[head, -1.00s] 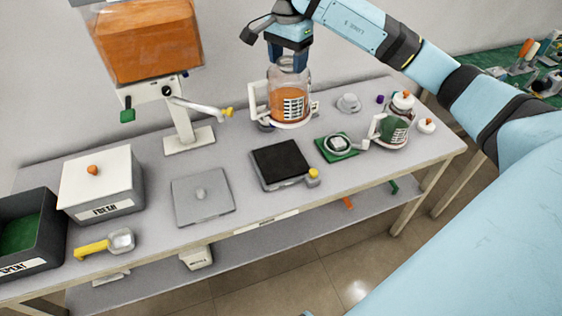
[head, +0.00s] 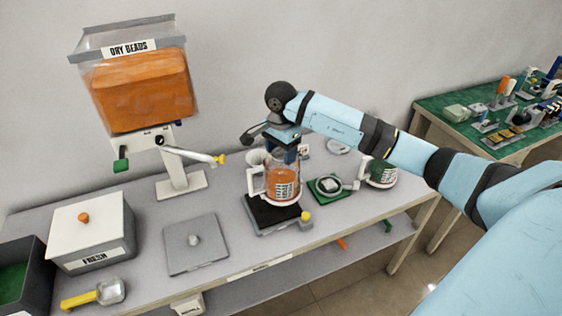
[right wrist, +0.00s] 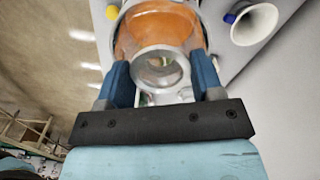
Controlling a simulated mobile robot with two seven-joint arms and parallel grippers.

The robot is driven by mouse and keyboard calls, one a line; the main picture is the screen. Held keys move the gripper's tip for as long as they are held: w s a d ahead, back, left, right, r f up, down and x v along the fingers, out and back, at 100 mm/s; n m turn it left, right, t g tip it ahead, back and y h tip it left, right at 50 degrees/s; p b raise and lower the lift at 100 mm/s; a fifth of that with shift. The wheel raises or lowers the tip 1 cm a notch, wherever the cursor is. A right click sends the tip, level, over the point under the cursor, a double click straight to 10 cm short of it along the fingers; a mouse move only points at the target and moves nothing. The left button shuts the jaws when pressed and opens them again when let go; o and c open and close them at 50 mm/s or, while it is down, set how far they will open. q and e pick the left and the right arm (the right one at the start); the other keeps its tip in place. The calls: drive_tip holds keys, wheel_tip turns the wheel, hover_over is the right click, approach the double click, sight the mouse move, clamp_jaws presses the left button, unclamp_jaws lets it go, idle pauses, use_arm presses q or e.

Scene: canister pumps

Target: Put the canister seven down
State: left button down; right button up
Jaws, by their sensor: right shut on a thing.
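The clear canister (head: 284,174) with orange beads, a white handle and a barred label is held upright in my right gripper (head: 286,154). Its base overlaps the black-topped pad (head: 262,214) in the head view; I cannot tell whether it touches. In the right wrist view the fingers (right wrist: 164,85) are closed on both sides of the canister's neck, with the orange beads (right wrist: 160,25) beyond. The number seven cannot be read. My left gripper is not in view.
A white funnel (right wrist: 255,22) stands beside the held canister. A grey plate (head: 196,244) lies left, below the dry-beads hopper (head: 140,90). A white box (head: 92,232) stands further left.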

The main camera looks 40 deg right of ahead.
sight(281, 158)
wheel_tip(281, 158, down, 4)
drive_tip(key=shift+f, duration=0.15)
idle(0.3)
drive_tip(key=shift+f, duration=0.25)
drive_tip(key=o, duration=1.6)
drive_tip(key=shift+r, duration=0.1)
